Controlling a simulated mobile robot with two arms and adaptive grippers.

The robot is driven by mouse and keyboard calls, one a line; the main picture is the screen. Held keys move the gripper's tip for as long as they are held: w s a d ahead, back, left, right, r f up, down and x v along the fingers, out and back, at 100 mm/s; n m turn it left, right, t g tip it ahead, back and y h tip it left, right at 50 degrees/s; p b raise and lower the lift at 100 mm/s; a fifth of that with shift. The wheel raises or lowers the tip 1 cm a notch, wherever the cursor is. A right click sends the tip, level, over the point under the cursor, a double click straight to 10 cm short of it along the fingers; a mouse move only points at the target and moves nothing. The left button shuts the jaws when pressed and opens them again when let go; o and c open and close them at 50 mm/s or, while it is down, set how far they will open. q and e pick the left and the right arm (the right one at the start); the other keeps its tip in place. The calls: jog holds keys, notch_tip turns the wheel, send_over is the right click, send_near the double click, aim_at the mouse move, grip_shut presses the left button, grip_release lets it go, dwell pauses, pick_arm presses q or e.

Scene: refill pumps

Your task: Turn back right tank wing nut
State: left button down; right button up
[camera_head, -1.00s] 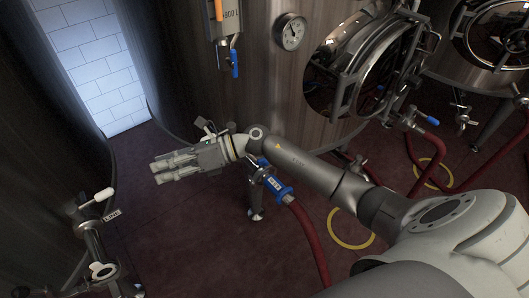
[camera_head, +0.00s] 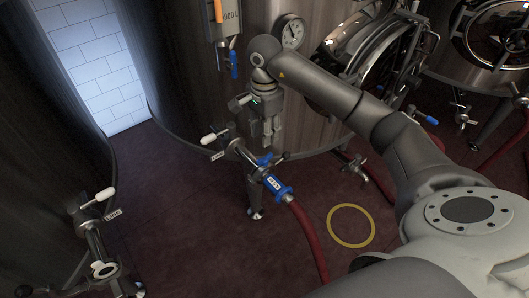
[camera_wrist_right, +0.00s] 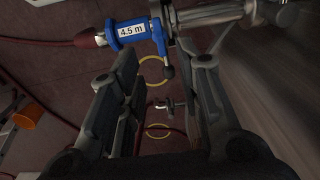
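The tank (camera_head: 190,90) behind my right arm has an outlet with a white-handled valve, a blue clamp (camera_head: 264,160) and a blue hose coupling (camera_head: 277,187). In the wrist view the coupling (camera_wrist_right: 132,31) is labelled 4.5 m. The blue clamp (camera_wrist_right: 159,38) there ends in a dark wing nut (camera_wrist_right: 168,72), near the gap between the fingertips. My right gripper (camera_head: 265,133) points down just above and behind the clamp. Its fingers (camera_wrist_right: 160,80) are apart with nothing clearly held; contact with the nut cannot be told. My left gripper is not in view.
A red hose (camera_head: 311,240) runs from the coupling to the floor, beside a yellow ring (camera_head: 351,226). Another valve (camera_head: 97,233) stands at the left tank. A gauge (camera_head: 290,33) and a round hatch (camera_head: 370,60) are on the tank. An orange cup (camera_wrist_right: 28,117) shows in the wrist view.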

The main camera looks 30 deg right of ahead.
aim_at(265, 156)
notch_tip(265, 156, down, 9)
jog(key=shift+f+p, duration=0.1)
jog(key=shift+p, duration=0.55)
jog(key=shift+c, duration=0.5)
grip_shut()
